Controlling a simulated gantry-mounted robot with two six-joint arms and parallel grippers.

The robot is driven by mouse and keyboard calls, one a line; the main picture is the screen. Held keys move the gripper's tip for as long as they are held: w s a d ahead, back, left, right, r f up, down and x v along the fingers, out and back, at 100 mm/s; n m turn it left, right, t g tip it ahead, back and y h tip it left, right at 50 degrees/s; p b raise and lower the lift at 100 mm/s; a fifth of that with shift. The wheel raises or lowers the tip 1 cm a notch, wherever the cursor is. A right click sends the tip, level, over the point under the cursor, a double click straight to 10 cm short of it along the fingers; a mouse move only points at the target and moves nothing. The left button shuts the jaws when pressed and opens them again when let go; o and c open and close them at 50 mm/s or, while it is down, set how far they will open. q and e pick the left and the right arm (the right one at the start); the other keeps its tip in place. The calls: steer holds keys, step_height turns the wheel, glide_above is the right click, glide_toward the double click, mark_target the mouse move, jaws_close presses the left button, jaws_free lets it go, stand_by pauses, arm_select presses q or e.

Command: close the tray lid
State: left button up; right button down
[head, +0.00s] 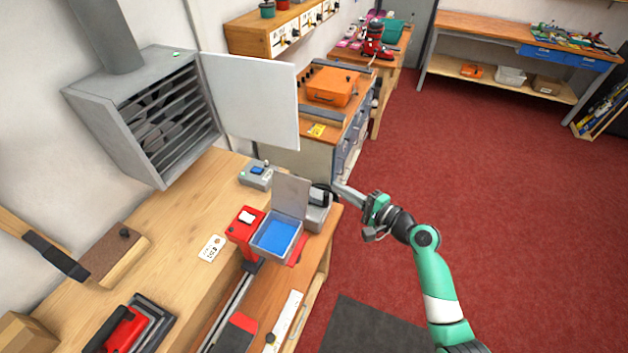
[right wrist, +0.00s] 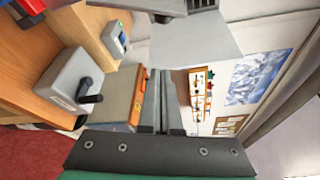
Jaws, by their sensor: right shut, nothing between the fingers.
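The tray (head: 257,249) is a grey open box with a blue inside, near the right edge of the wooden bench. Its grey lid (head: 291,194) stands upright at the tray's far side, so the tray is open. My right gripper (head: 341,188) is to the right of the lid, with its fingers pointing left towards it and apart from it. The fingers also show in the right wrist view (right wrist: 162,100), shut together and empty. My left gripper is not in view.
A grey box (head: 315,217) with a black handle stands just right of the lid; it also shows in the right wrist view (right wrist: 72,82). A red block (head: 244,226) sits left of the tray. A white panel (head: 248,98) rises behind. Red floor lies open to the right.

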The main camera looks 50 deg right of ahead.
mark_target(292, 193)
steer(key=w+a+p, duration=0.1)
steer(key=w+a, duration=0.3)
steer(key=w, duration=0.5)
steer(key=shift+r+p, duration=0.2)
steer(key=shift+p, duration=0.15)
